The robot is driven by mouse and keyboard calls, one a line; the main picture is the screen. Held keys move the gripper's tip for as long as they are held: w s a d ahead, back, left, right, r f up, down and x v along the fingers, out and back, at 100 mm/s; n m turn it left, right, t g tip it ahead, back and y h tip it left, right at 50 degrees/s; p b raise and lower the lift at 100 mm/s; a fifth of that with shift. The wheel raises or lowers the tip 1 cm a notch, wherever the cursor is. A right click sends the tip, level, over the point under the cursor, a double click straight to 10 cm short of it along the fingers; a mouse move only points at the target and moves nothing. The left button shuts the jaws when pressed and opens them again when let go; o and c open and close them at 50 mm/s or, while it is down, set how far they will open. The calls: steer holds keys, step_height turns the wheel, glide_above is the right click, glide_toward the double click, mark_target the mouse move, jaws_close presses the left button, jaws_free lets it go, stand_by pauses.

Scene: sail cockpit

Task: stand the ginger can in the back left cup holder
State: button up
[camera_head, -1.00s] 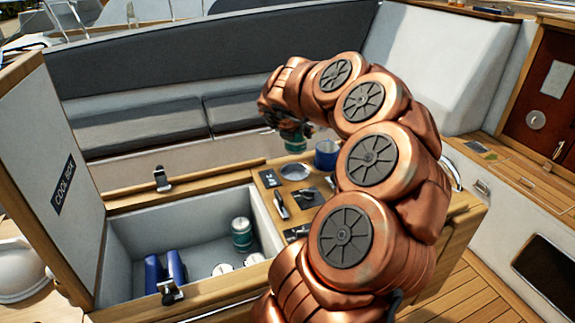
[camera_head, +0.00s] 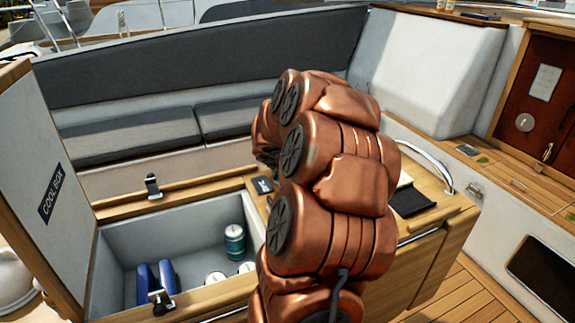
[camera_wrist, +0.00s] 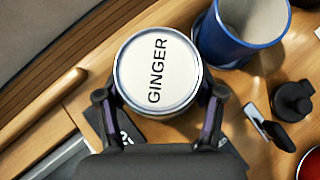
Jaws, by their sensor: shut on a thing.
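The ginger can (camera_wrist: 158,68) shows its white lid, marked GINGER, from above in the wrist view. My gripper (camera_wrist: 161,95) is shut on it, one finger on each side. A blue cup (camera_wrist: 243,30) stands close to the right of the can. The back left cup holder is not visible; the can, my gripper or my arm may cover it, and I cannot tell whether the can is inside it or above it. In the head view my own arm hides the gripper, the can and most of the table top.
The open cool box (camera_head: 190,235) holds a teal can (camera_head: 235,243), white-topped cans and blue objects (camera_head: 155,277). Its lid (camera_head: 55,190) stands up at left.

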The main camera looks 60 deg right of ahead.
steer(key=shift+f+b, duration=0.4)
steer(key=shift+b, duration=0.1)
steer(key=o, duration=1.5)
steer(key=shift+c, duration=0.2)
steer(key=shift+r, duration=0.2)
steer(key=shift+r+p, duration=0.35)
steer(key=shift+p, duration=0.25)
steer(key=b+v, duration=0.1)
steer(key=v, duration=1)
steer(key=shift+a+r, duration=0.2)
steer(key=shift+a, duration=0.1)
steer(key=shift+s, duration=0.1)
